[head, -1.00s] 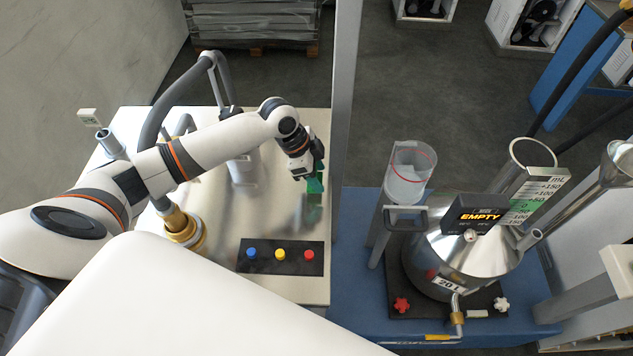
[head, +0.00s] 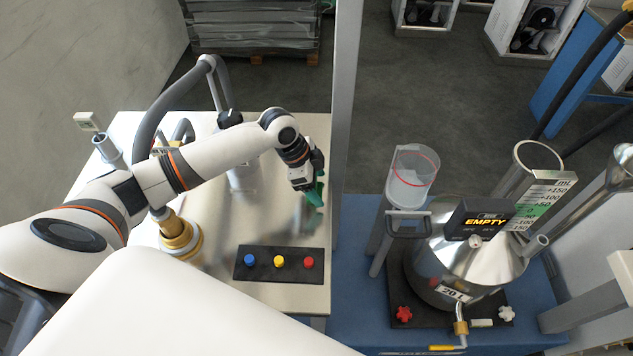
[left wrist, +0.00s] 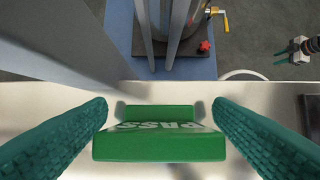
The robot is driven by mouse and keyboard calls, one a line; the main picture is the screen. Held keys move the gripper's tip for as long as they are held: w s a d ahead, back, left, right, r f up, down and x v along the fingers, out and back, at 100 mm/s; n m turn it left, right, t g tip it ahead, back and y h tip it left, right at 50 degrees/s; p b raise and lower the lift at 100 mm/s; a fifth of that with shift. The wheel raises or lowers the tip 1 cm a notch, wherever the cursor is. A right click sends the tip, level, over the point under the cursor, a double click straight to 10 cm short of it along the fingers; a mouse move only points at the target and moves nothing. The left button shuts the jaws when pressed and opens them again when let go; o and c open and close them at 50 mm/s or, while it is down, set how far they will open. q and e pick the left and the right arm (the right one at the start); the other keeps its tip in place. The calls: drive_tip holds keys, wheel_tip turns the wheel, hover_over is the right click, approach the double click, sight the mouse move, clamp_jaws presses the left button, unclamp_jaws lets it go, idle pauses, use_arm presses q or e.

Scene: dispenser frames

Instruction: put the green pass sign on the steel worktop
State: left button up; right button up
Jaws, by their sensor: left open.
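The green pass sign (left wrist: 160,146) is a green block with pale PASS lettering, low in the left wrist view. It is over the bright steel worktop (left wrist: 75,98), between the fingers of my left gripper (left wrist: 160,112). In the head view my left gripper (head: 315,190) points down at the right part of the worktop, and the sign is hard to tell from the fingers there. My right gripper (left wrist: 286,56) shows small at the upper right of the wrist view, its teal fingers apart.
A grey post (head: 344,110) stands close to the right of my left gripper. A black panel with blue, yellow and red buttons (head: 279,262) lies at the worktop's front. A brass fitting (head: 178,232) is at left. A steel vessel (head: 465,270) stands on the blue table right.

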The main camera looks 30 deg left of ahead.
use_arm(q)
drive_tip(key=b+v, duration=0.1)
drive_tip(key=v, duration=1.1)
drive_tip(key=shift+r, duration=0.1)
